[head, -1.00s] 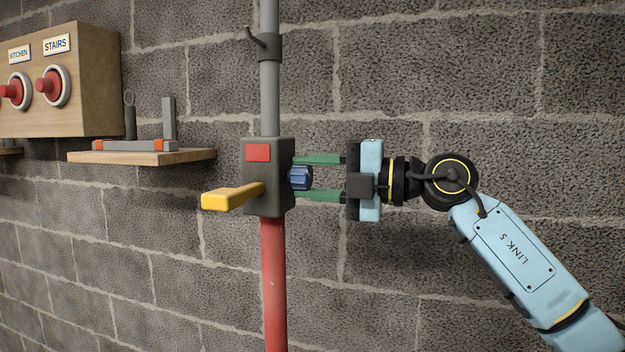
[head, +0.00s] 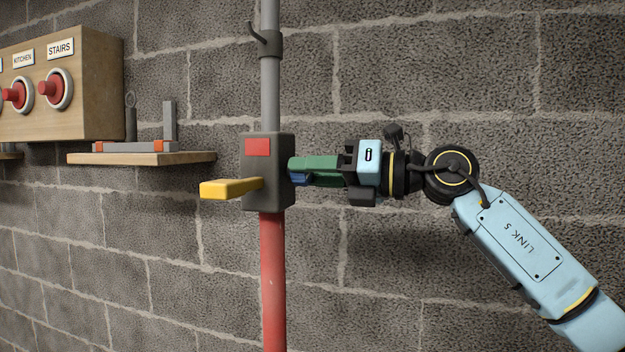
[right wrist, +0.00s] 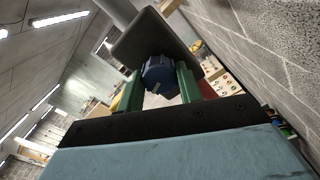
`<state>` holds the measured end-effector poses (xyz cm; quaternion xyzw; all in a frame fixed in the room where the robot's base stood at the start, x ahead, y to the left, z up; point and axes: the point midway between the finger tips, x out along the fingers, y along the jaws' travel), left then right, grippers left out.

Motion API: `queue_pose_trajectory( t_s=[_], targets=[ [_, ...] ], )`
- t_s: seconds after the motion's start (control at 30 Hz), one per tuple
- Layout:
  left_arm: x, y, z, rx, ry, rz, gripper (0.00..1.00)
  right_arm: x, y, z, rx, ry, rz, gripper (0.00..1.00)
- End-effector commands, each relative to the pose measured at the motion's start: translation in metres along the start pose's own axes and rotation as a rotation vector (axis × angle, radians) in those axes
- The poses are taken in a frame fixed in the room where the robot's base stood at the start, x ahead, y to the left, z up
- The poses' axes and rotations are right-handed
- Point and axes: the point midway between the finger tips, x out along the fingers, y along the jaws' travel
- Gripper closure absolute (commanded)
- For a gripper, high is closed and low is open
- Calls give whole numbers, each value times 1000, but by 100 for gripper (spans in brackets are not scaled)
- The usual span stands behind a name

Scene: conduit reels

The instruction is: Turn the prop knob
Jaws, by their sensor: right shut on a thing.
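The blue knob (head: 299,180) sits on the right side of a dark grey block on the prop. In the head view it is mostly hidden behind the green fingers. My right gripper (head: 303,168) is shut on it, coming in level from the right, with its jaws turned so that one finger largely covers the other. In the right wrist view the knob (right wrist: 160,75) shows faceted, with a pale mark, between the two green fingers. The block (head: 268,185) carries a red patch and a yellow lever (head: 230,188). My left gripper is out of view.
The prop's grey upper tube (head: 270,95) and red lower tube (head: 272,280) run upright before a block wall. A small wooden shelf (head: 140,158) with grey metal parts and a wooden panel (head: 95,90) with red buttons are at left. Below the arm is clear.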

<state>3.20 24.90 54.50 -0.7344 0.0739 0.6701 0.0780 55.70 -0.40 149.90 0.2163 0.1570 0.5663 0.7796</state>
Motion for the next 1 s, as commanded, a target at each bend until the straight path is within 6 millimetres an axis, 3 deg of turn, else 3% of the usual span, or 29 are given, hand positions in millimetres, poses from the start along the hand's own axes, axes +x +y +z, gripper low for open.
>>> queue_pose_trajectory(
  t_s=[0.5, 1.0],
  targets=[
    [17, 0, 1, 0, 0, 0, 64, 0, -1, -1, -446, 2, 0, 87],
    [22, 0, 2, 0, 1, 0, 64, 0, -1, -1, -633, 2, 0, 87]
  ],
)
